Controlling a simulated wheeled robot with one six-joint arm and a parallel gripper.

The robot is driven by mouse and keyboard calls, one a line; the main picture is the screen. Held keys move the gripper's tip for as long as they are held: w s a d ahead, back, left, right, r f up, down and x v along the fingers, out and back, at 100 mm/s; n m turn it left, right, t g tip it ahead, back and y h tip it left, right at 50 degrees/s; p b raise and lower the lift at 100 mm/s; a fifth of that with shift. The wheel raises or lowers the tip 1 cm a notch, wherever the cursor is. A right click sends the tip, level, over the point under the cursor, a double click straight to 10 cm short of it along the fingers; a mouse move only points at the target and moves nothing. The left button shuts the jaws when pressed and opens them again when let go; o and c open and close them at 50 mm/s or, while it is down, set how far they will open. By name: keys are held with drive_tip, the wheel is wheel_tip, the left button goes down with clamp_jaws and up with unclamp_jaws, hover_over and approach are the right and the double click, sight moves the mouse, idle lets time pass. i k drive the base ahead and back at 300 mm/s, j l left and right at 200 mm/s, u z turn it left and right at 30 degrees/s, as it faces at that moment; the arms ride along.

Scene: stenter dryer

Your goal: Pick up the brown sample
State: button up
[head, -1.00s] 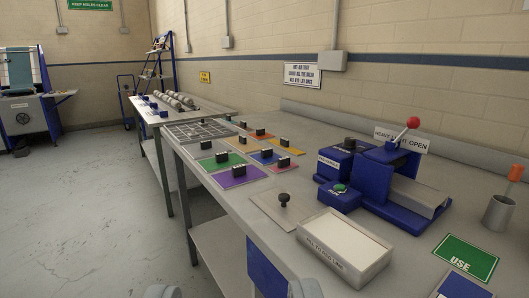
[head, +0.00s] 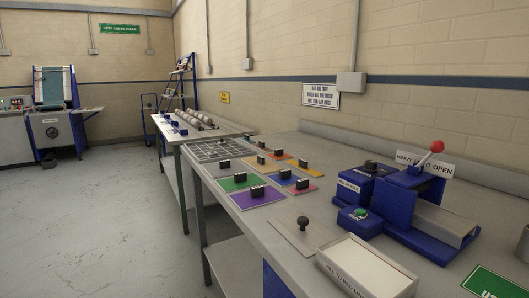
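Several flat coloured samples with black block handles lie on the long grey table (head: 222,205). I make out a green sample (head: 233,184), a purple sample (head: 262,199), a blue sample (head: 276,182) and an orange sample (head: 276,157). Smaller orange and yellowish ones lie behind them. I cannot tell for sure which one is brown; the far ones are small and partly covered by their handles. My gripper is not in view, and no sample is seen held.
A plate with a black knob (head: 296,236), a white-filled tray (head: 365,266) and a blue press with a red-knobbed lever (head: 412,205) stand nearer on the table. A dark grid (head: 215,151) lies behind the samples. Open floor (head: 100,215) is on the left.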

sight(260, 145)
drive_tip(key=i+j+z, duration=0.1)
drive_tip(key=i+j, duration=0.2)
drive_tip(key=i+j+z, duration=0.1)
drive_tip(key=i+j, duration=0.2)
drive_tip(key=i+j+z, duration=0.15)
drive_tip(key=i+j, duration=0.2)
drive_tip(key=i+j+z, duration=0.1)
drive_tip(key=i+j, duration=0.25)
drive_tip(key=i+j+z, duration=0.1)
drive_tip(key=i+j, duration=0.3)
drive_tip(key=i+j+z, duration=0.1)
drive_tip(key=i+j, duration=0.2)
drive_tip(key=j, duration=0.15)
drive_tip(key=i+j+z, duration=0.1)
drive_tip(key=i+j, duration=0.15)
drive_tip(key=j, duration=0.2)
drive_tip(key=i+j+z, duration=0.1)
drive_tip(key=i+j, duration=0.2)
drive_tip(key=j, duration=0.15)
